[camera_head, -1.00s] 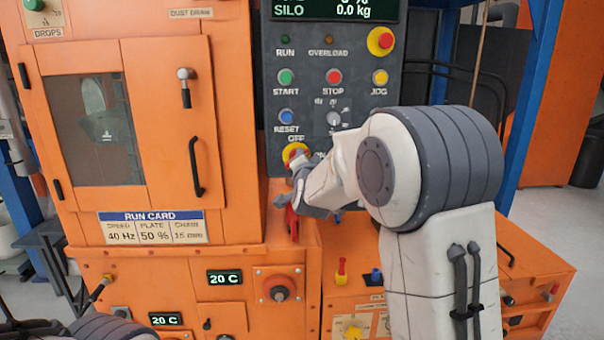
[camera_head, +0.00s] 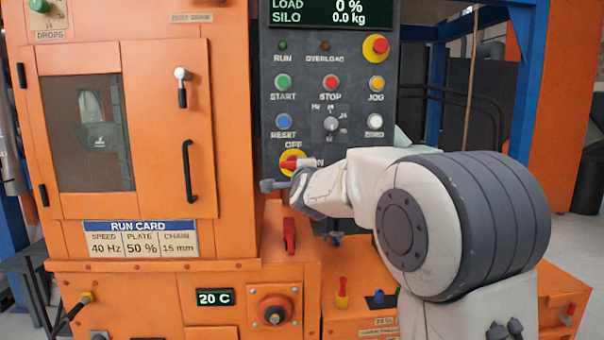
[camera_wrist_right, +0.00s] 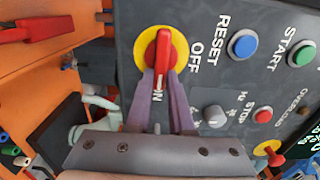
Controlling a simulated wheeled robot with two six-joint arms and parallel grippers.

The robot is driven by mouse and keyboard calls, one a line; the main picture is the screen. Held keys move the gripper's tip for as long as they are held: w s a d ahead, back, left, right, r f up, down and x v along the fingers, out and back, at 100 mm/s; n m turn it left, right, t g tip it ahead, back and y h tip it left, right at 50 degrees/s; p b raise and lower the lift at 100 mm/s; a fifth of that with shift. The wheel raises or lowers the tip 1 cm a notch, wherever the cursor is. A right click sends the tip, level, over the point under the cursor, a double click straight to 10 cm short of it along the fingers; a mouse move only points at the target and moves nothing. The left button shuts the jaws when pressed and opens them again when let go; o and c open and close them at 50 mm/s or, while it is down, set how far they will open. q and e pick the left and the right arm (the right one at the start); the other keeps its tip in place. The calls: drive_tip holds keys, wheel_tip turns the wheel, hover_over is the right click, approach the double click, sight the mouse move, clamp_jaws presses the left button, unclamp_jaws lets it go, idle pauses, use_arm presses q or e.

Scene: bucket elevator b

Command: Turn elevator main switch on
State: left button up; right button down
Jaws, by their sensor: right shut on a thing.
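The main switch is a red handle (camera_head: 292,162) on a yellow disc (camera_head: 287,170), low on the grey control panel, between the marks OFF above and ON at its right. In the right wrist view the red handle (camera_wrist_right: 164,46) lies across the yellow disc (camera_wrist_right: 146,46) and points toward ON. My right gripper (camera_wrist_right: 160,74) has its two fingers on either side of the handle's end, shut on it. In the head view the right gripper (camera_head: 276,185) is partly hidden by its wrist. My left gripper is not in view.
Above the switch are a blue RESET button (camera_head: 284,121), a selector knob (camera_head: 331,124), START, STOP and JOG buttons and a red emergency button (camera_head: 376,47). A red lever (camera_head: 289,234) stands below the switch. The orange cabinet (camera_head: 232,130) is at the left.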

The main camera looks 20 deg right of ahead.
idle(0.4)
drive_tip(key=c, duration=0.8)
unclamp_jaws()
drive_tip(key=shift+d, duration=0.1)
drive_tip(key=v, duration=1)
drive_tip(key=shift+s, duration=0.25)
